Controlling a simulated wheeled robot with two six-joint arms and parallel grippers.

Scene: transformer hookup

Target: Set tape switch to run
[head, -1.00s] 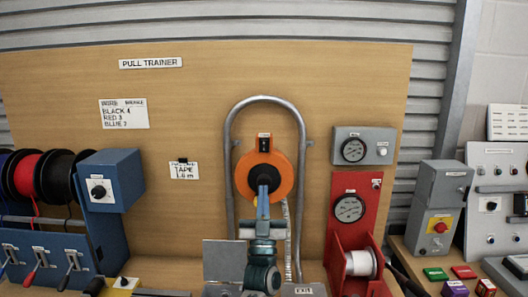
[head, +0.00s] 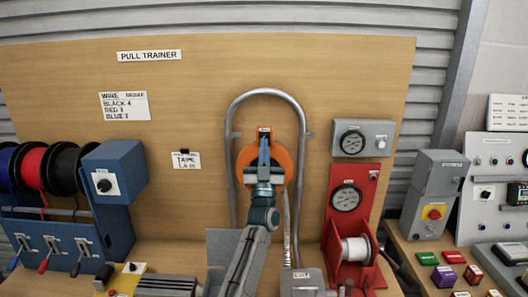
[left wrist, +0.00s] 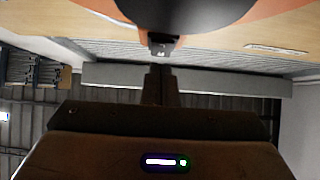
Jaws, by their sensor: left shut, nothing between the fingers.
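The orange tape reel (head: 286,158) hangs on the wooden board inside a grey tube hoop. A small dark switch housing with a light label (head: 264,130) sits at its top. My left gripper (head: 264,148) is shut and empty in front of the reel, just below that label, and covers the reel's middle. In the left wrist view, the closed fingers (left wrist: 160,75) point at a small dark block (left wrist: 163,44) at the reel's edge. Contact and the switch's position cannot be made out. My right gripper is not in view.
The grey tube hoop (head: 230,130) surrounds the reel closely. A red gauge stand with a white spool (head: 355,248) is to the right. Blue wire-reel equipment (head: 115,172) stands left. A tape note (head: 186,160) is on the board between them.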

